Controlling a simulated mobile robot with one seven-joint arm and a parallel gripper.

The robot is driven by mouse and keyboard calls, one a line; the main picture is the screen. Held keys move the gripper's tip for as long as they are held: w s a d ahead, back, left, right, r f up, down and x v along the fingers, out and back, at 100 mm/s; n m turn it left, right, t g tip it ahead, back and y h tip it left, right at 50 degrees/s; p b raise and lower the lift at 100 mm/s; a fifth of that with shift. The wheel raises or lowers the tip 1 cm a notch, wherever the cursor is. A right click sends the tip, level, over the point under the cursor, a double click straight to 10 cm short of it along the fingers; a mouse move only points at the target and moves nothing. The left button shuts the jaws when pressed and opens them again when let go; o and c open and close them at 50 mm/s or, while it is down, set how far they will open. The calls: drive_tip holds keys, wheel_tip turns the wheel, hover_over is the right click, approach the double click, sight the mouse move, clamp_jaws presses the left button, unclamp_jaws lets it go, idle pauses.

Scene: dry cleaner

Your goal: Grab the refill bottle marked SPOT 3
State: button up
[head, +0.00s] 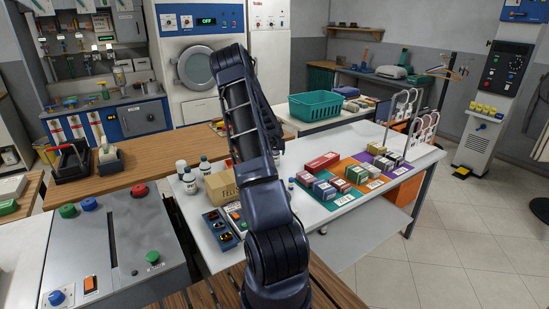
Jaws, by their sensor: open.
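Several small white bottles with dark caps stand at the left end of the white table, beside a cardboard box (221,186). One bottle (190,186) is at the front, another bottle (204,168) at the right, and another bottle (181,170) behind. A further small bottle (291,186) stands right of my arm. Their labels are too small to read, so I cannot tell which is marked SPOT 3. My arm rises through the middle of the view, right of the box. I cannot make out my gripper's fingers; the arm hides part of the table.
The white table (345,222) also holds coloured mats with several small boxes, a wire rack (397,112) and a dark switch tray (217,226). A grey control console (115,250) stands at front left. A black caddy (72,162) sits on the wooden counter (150,160).

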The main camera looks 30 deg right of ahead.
drive_tip(key=c, duration=1.2)
drive_tip(key=shift+c, duration=0.2)
